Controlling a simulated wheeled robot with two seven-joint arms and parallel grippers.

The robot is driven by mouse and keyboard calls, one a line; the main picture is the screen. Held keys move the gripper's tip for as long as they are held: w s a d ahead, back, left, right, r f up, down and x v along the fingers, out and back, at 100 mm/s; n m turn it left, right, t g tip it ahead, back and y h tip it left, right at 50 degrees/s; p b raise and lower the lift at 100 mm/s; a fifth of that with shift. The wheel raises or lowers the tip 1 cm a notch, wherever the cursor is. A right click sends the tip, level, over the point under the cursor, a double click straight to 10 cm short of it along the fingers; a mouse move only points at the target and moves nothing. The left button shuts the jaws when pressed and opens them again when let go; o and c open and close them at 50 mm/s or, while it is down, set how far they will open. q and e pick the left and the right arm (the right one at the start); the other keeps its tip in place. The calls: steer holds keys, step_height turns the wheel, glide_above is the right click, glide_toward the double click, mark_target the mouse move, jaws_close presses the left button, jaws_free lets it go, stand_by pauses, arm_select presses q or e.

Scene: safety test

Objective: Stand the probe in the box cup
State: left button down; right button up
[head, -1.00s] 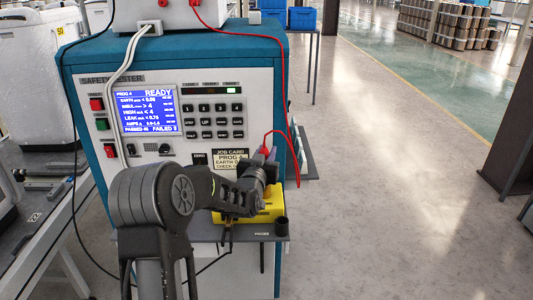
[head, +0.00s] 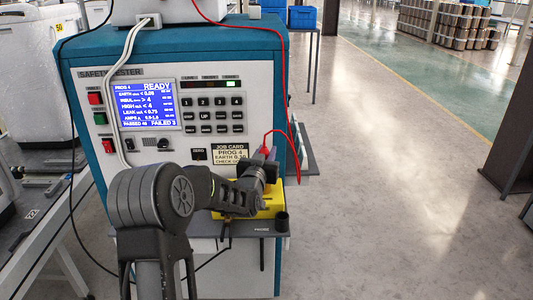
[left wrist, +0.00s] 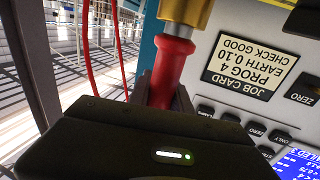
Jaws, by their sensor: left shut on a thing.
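My left gripper (head: 266,172) is shut on the red probe (left wrist: 172,66), whose red cable rises beside the tester in the head view. In the left wrist view the red handle sits between the fingers, with a yellow, brass-like part (left wrist: 186,11) at its far end. I cannot tell whether that part is the probe's or the box's. The yellow box (head: 270,207) stands on the small grey shelf, below the gripper and partly hidden by my arm. A dark round cup (head: 282,222) is at the shelf's right front corner. My right gripper is out of view.
The shelf (head: 245,229) is fixed to the front of the blue safety tester (head: 178,52), under its keypad and job card (head: 229,157). Its screen (head: 148,104) reads READY. Cables hang at the tester's left. Open floor lies to the right.

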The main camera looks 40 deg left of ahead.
arm_select(q)
steer(key=c, duration=1.1)
jaws_free()
steer(key=shift+s, duration=0.1)
steer(key=b+v, duration=0.1)
steer(key=v, duration=0.6)
steer(key=shift+s+d, duration=0.15)
steer(key=shift+s, duration=0.15)
